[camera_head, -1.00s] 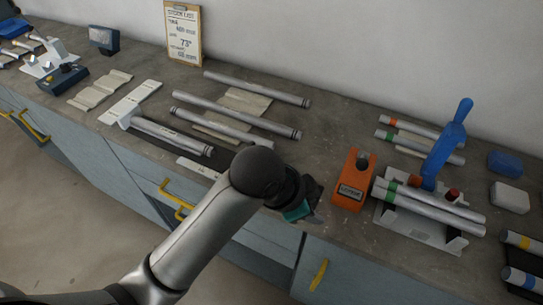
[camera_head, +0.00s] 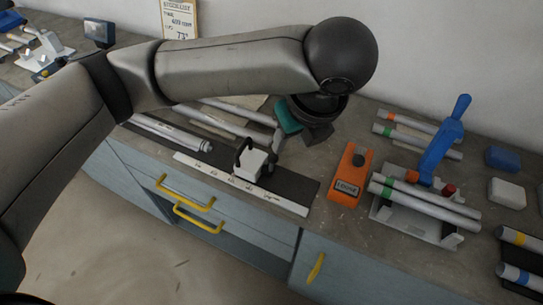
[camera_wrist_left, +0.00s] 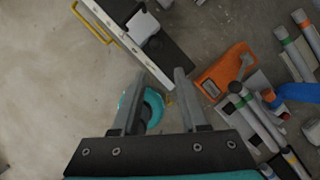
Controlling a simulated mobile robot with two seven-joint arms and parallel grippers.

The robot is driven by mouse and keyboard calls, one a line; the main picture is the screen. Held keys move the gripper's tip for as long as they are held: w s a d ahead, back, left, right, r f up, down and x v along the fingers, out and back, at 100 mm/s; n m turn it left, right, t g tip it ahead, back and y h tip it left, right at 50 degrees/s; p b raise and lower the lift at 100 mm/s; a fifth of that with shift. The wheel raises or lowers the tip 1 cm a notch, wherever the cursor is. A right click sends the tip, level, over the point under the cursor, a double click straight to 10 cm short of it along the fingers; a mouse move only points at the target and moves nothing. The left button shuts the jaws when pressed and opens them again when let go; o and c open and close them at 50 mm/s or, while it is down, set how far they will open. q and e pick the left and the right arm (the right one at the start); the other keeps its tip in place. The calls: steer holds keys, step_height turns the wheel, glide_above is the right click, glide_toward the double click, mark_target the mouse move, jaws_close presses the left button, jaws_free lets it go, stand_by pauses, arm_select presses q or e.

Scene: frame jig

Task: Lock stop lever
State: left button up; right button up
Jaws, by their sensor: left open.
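The block shows at the top of the left wrist view (camera_wrist_left: 143,27), beyond my fingertips. My left gripper (camera_head: 277,147) is open and empty, over the bench beside the block; its two fingers (camera_wrist_left: 160,74) are apart in the wrist view. The arm hides part of the bench behind, and the lever's exact position is too small to tell.
An orange device (camera_head: 350,175) stands to the right of the ruled strip. Further right, a white fixture (camera_head: 399,220) bears tubes and a blue upright handle (camera_head: 444,145). Metal tubes (camera_head: 170,134) lie left. Yellow drawer handles (camera_head: 185,193) stick out below the front edge.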

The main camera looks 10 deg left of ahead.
mark_target(274, 157)
arm_select(q)
steer(key=shift+y, duration=0.3)
steer(key=b+x, duration=0.1)
steer(key=x, duration=0.4)
steer(key=b+x, duration=0.1)
steer(key=x, duration=0.4)
steer(key=b+x, duration=0.1)
steer(key=x, duration=0.4)
steer(key=shift+w+a+r+b, duration=0.15)
steer(key=shift+w+a+b, duration=0.15)
steer(key=shift+a, duration=0.05)
jaws_close()
stand_by(0.5)
